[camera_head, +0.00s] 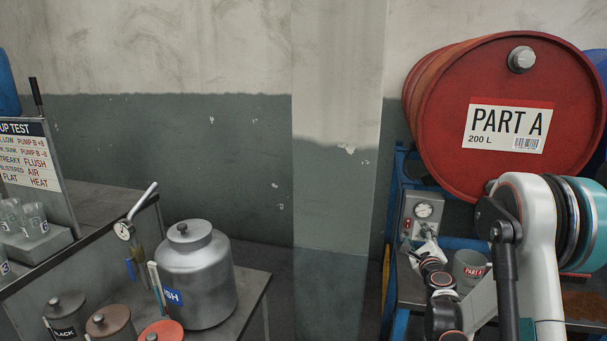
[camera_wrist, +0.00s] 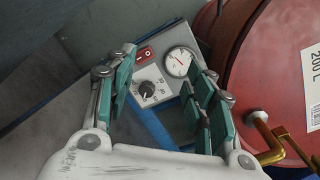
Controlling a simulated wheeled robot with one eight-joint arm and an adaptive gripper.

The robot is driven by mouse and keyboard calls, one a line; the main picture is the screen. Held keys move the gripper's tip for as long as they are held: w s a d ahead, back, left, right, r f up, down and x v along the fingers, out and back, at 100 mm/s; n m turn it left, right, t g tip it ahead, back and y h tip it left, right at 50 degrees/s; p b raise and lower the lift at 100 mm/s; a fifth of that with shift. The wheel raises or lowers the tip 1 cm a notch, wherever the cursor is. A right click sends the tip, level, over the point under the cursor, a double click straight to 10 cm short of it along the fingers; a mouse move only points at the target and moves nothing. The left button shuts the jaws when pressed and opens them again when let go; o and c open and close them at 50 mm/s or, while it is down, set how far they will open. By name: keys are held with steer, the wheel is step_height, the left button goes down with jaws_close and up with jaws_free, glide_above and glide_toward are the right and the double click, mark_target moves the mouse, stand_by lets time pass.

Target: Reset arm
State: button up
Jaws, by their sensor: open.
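My gripper (camera_wrist: 162,62) is open in the wrist view, with its two teal-padded fingers spread apart and nothing between them. Beyond the fingers is a grey control box (camera_wrist: 150,102) with a round dial gauge (camera_wrist: 179,62), a black knob (camera_wrist: 146,89) and a red switch (camera_wrist: 145,53). In the head view, my arm reaches in from the lower right. My gripper (camera_head: 427,250) there is small and partly hidden in front of the same control box (camera_head: 409,211). I cannot tell from these views whether the fingers touch the box.
A red drum (camera_head: 450,150) marked PART A lies on a blue rack (camera_head: 396,190), close to my arm. A brass tap (camera_wrist: 270,140) sticks out from the drum. A cup (camera_head: 470,268) stands below. At left, a metal canister (camera_head: 200,275) and several lidded pots crowd a bench.

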steer(key=s+a+r+n+g+y, duration=0.4)
steer(key=s+a+r+n+y, duration=0.2)
steer(key=s+a+r+n, duration=0.95)
steer(key=s+f+n+g+h, duration=0.1)
steer(key=s+n, duration=0.3)
steer(key=s, duration=0.6)
steer(key=s+a+f+n+g+h, duration=0.1)
steer(key=s+f+n+g, duration=0.2)
steer(key=s, duration=0.7)
steer(key=s+a+f+n+g+h, duration=0.1)
steer(key=s+n, duration=0.4)
steer(key=s, duration=0.5)
step_height(320, 180, down, 3)
steer(key=shift+s+a+r+g+h, duration=0.15)
steer(key=shift+s+a+g+h, duration=0.15)
steer(key=shift+g, duration=0.5)
steer(key=shift+n, duration=0.25)
steer(key=shift+c, duration=0.3)
